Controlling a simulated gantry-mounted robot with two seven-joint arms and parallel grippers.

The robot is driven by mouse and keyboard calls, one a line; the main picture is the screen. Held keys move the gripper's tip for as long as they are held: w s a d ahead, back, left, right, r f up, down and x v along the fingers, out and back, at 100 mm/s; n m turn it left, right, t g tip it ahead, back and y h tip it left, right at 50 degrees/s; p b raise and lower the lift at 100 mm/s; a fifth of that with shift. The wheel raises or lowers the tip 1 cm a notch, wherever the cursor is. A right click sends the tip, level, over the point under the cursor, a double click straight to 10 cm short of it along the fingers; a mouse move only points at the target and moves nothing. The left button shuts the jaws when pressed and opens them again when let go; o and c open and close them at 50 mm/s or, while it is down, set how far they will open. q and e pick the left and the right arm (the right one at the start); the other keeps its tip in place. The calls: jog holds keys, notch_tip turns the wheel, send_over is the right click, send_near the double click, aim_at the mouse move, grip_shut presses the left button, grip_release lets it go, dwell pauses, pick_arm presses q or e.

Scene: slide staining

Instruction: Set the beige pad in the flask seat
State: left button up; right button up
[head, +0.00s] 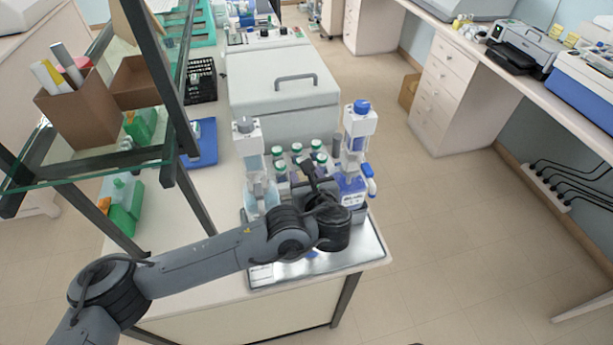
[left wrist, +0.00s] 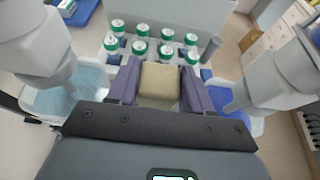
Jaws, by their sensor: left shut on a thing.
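The beige pad (left wrist: 160,80) is held between the two purple-grey fingers of my left gripper (left wrist: 161,84) in the left wrist view. The gripper is shut on it, and the pad appears in front of the rows of green-capped vials (left wrist: 140,47). In the head view my left arm's wrist hides the pad and most of the fingers. I cannot make out a flask seat clearly in either view. My right gripper is not in view.
A dispenser with pale blue liquid (head: 249,160) stands left of the vials, and a blue-capped one (head: 359,135) right. They stand on a metal tray (head: 345,257) near the bench's front edge. A grey lidded machine (head: 283,115) is behind. A glass shelf rack stands left.

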pick_arm(q)
jog(key=shift+f+b, duration=4.2)
jog(key=shift+f, duration=0.9)
jog(key=shift+f+b, duration=2.4)
jog(key=shift+f, duration=0.15)
jog(key=shift+f, duration=0.45)
jog(key=o, duration=1.1)
jog(key=shift+r, duration=0.1)
